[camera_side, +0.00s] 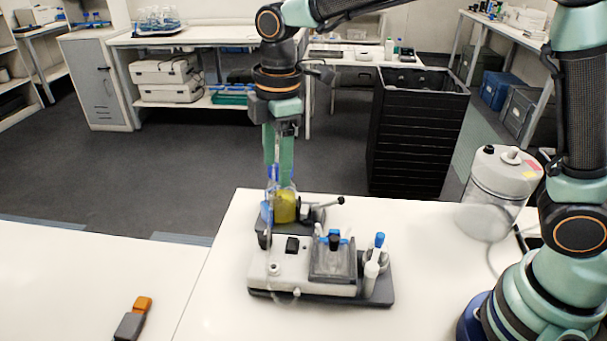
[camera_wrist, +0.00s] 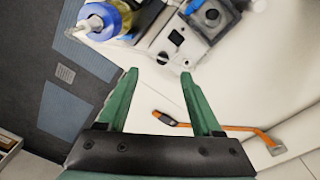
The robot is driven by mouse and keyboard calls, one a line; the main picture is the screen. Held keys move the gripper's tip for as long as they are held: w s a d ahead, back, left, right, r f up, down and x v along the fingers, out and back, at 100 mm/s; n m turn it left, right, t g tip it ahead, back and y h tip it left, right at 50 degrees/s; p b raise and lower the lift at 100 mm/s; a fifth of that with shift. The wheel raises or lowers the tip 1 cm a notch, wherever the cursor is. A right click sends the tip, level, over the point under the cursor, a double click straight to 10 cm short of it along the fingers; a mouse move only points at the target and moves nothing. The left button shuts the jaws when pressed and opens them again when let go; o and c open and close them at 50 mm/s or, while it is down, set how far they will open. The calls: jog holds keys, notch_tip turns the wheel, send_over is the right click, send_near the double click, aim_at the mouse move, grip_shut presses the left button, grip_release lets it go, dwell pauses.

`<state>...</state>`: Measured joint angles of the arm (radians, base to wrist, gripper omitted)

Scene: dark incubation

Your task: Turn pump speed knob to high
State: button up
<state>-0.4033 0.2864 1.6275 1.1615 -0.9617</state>
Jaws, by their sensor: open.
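The pump unit (camera_side: 265,270) is a low white box on a dark base on the white table. A small pale round knob (camera_side: 274,269) sits on its left part, beside a black switch (camera_side: 292,244). In the wrist view the black switch (camera_wrist: 176,37) and the small knob (camera_wrist: 163,57) show just beyond my fingertips. My gripper (camera_wrist: 158,76) is open, with nothing between its green fingers. In the side view my gripper (camera_side: 279,178) points down behind the unit, near the bottles. The knob's pointer and markings are too small to read.
A large white-topped vessel (camera_side: 500,185) stands right.

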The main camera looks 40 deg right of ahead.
aim_at(265, 236)
jog(key=a+f, duration=0.1)
jog(key=f, duration=0.4)
jog(key=a+f+n, duration=0.1)
jog(key=f, duration=0.4)
jog(key=a+f+n, duration=0.1)
jog(key=f, duration=0.3)
jog(key=shift+w+a+f+g, duration=0.15)
jog(key=shift+w+f+g, duration=0.2)
jog(key=shift+f+g, duration=0.05)
grip_shut()
